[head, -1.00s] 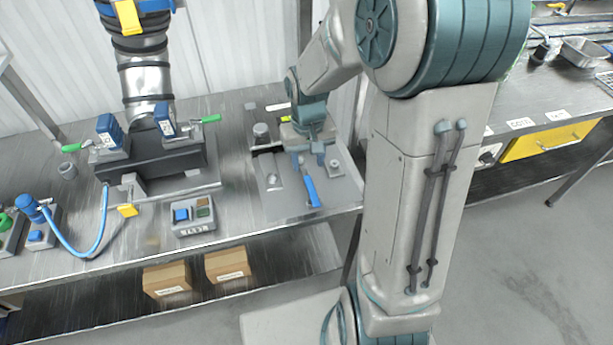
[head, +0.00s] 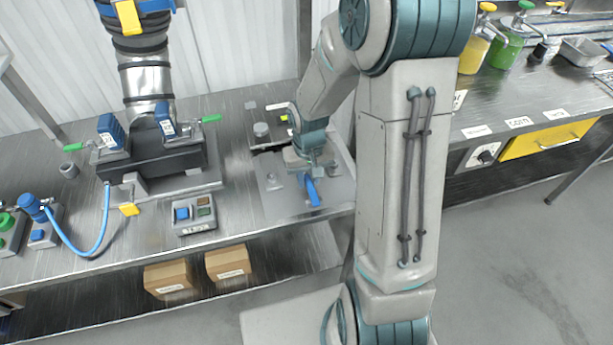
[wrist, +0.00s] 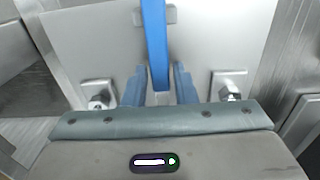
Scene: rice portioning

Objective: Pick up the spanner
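The spanner (head: 313,194) has a blue handle and lies on a grey metal plate on the bench; its far end is hidden behind my gripper in the head view. In the wrist view its blue handle (wrist: 155,45) runs down from the top edge to between my fingers. My gripper (wrist: 159,84) is open, with one blue finger on each side of the handle and a gap on both sides. In the head view my gripper (head: 309,172) is low over the plate at the spanner. I cannot tell whether the fingertips touch the plate.
The plate (head: 335,192) carries bolt-like fittings on both sides of the spanner, such as one at right (wrist: 231,92). A dark vise-like fixture (head: 160,160) with green handles and a small button box (head: 194,214) stand to the left. Cardboard boxes (head: 228,262) sit on the lower shelf.

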